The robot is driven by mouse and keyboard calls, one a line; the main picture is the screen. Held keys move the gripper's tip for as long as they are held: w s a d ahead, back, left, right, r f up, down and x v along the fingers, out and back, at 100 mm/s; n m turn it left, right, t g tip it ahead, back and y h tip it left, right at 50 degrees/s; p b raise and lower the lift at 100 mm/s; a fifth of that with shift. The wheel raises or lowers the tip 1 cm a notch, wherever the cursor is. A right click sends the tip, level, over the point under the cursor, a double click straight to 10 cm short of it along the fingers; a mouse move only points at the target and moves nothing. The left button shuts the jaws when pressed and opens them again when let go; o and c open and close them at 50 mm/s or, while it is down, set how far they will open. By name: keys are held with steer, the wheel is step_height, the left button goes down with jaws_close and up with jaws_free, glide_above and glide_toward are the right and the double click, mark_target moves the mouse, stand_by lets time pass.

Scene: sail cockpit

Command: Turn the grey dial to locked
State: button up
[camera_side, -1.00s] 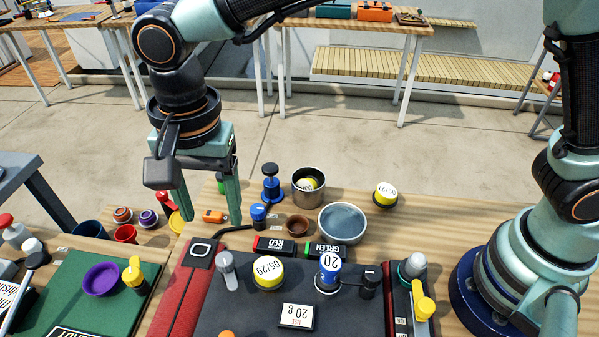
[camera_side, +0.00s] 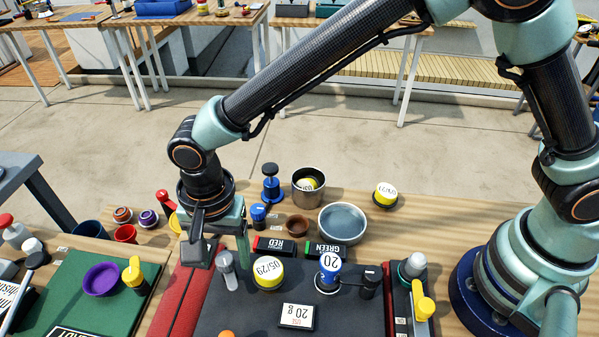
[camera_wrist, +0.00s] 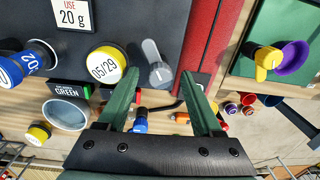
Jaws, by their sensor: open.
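The grey dial (camera_side: 226,270) stands on the dark panel by its left edge, beside the red padded border. In the wrist view the grey dial (camera_wrist: 158,72) has a pale pointer line along its handle and lies just beyond and between my fingertips. My gripper (camera_side: 222,248) is low over the panel's back left corner, close to the dial. In the wrist view my gripper (camera_wrist: 161,80) is open, with its two green fingers spread and nothing between them. No contact with the dial is clear. The dial's lock marking cannot be read.
A yellow-topped 05/29 knob (camera_side: 267,274) stands just right of the dial. Further right is a blue 20 knob (camera_side: 329,273). Behind are RED (camera_side: 274,246) and GREEN (camera_side: 325,250) labelled blocks and a bowl (camera_side: 342,223). A green board (camera_side: 60,290) lies left.

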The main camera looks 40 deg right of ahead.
jaws_close()
steer(key=shift+n, duration=0.3)
steer(key=n, duration=0.5)
steer(key=shift+n, duration=0.3)
steer(key=n, duration=0.5)
steer(key=shift+w+n, duration=0.1)
steer(key=shift+n, duration=0.2)
